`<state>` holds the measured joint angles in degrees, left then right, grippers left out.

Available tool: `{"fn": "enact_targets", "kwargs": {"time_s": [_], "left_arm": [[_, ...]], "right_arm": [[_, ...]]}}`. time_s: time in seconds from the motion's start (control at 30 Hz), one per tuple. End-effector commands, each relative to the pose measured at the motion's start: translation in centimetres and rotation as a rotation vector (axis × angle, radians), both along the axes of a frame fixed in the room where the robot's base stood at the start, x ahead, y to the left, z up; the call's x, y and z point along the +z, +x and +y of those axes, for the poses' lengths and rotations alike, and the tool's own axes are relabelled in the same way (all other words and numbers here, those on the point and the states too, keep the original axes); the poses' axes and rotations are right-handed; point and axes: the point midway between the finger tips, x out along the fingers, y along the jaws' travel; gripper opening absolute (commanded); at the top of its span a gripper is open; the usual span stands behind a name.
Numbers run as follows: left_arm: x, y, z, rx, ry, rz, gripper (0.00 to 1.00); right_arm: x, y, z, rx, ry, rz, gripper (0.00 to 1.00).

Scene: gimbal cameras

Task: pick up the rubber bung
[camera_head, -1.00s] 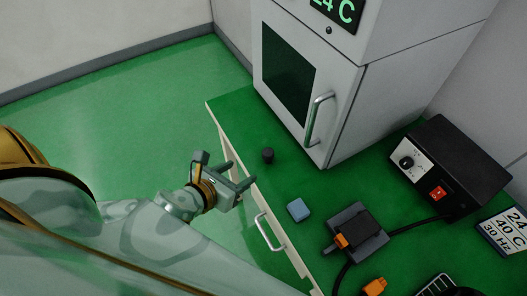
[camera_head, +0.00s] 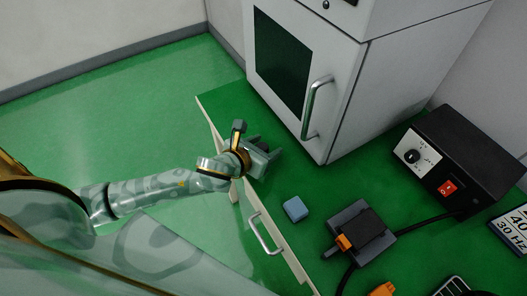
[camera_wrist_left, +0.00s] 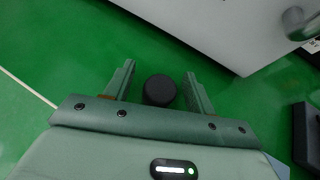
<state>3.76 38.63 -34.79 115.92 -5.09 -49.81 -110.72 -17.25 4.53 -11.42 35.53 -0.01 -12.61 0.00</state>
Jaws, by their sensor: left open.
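The rubber bung (camera_wrist_left: 159,90) is a small black round piece on the green bench top. In the left wrist view it sits between the two fingers of my left gripper (camera_wrist_left: 158,88), with a gap on each side. The gripper is open. In the head view my left gripper (camera_head: 268,150) reaches over the bench's left edge and mostly hides the bung, which I cannot make out clearly there. My right gripper does not show.
A white cabinet (camera_head: 343,95) with a metal handle (camera_head: 316,108) stands just behind. A blue block (camera_head: 295,209), a black device with an orange plug (camera_head: 361,233) and a black control box (camera_head: 465,155) are to the right. A drawer handle (camera_head: 262,233) is on the bench front.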

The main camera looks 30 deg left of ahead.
Motion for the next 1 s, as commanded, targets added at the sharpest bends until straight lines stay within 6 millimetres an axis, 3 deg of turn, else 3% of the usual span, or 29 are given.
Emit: {"fn": "enact_targets", "kwargs": {"time_s": [0.3, 0.47, 0.8, 1.0], "left_arm": [[-0.3, 0.7, -0.1, -0.001, 0.000, 0.000, 0.52], [-0.3, 0.7, -0.1, 0.000, 0.000, 0.000, 0.08], [-0.1, 0.7, -0.1, 0.000, 0.000, 0.000, 0.07], [2.4, 0.8, -0.1, -0.001, 0.002, -0.006, 0.07]], "right_arm": [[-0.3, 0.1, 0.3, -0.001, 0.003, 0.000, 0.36], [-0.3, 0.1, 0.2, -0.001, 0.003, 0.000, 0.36], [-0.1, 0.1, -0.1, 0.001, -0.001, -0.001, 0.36], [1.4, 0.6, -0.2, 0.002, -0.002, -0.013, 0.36]]}}
